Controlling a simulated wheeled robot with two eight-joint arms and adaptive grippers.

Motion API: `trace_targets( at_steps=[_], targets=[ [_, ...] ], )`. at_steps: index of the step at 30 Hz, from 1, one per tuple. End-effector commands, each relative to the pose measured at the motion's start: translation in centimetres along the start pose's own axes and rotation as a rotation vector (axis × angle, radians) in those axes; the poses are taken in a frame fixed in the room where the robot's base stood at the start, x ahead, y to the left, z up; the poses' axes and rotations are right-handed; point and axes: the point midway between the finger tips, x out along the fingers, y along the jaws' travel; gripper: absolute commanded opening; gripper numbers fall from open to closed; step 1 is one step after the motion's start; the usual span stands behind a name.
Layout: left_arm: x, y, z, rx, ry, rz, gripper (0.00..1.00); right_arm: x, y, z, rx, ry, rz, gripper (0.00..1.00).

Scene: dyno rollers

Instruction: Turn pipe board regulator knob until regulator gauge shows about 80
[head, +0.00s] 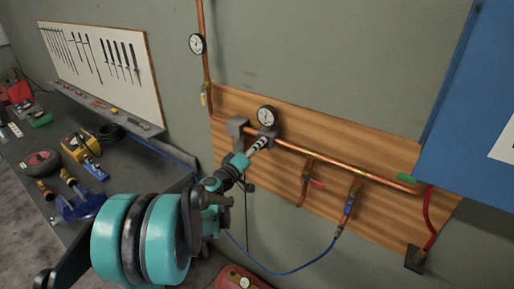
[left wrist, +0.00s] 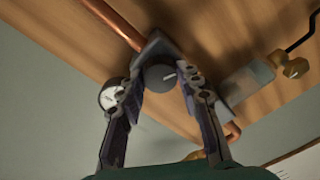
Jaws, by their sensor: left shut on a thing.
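The pipe board (head: 330,185) is a wooden panel on the wall with a copper pipe (head: 335,164) across it. The regulator gauge (head: 266,115) has a white dial, too small to read, just above my left gripper (head: 260,144). In the left wrist view the dark round regulator knob (left wrist: 158,77) with a pale mark sits between the fingertips of my left gripper (left wrist: 160,82). The gripper is shut on it. The gauge shows beside the left finger in that view (left wrist: 112,94). The knob is hidden behind the fingers in the head view. My right gripper is not in view.
Another gauge (head: 197,44) sits on the vertical pipe at left. A blue cabinet (head: 480,110) stands at right. A workbench (head: 150,160) with tools is at left.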

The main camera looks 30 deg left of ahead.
Motion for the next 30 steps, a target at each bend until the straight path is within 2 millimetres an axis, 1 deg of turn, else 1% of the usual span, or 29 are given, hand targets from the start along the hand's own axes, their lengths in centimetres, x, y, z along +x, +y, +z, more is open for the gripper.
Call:
trace_targets(
  at_steps=[8, 24, 30],
  targets=[
    [-0.04, -0.05, 0.02, -0.098, -0.004, -0.006, 0.06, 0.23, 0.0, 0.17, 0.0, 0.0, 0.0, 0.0],
    [-0.04, -0.05, -0.07, -0.53, -0.02, -0.033, 0.06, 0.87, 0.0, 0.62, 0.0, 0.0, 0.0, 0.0],
    [-0.04, -0.04, -0.08, -0.658, -0.026, -0.041, 0.06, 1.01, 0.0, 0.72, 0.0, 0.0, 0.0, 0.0]
  ],
)
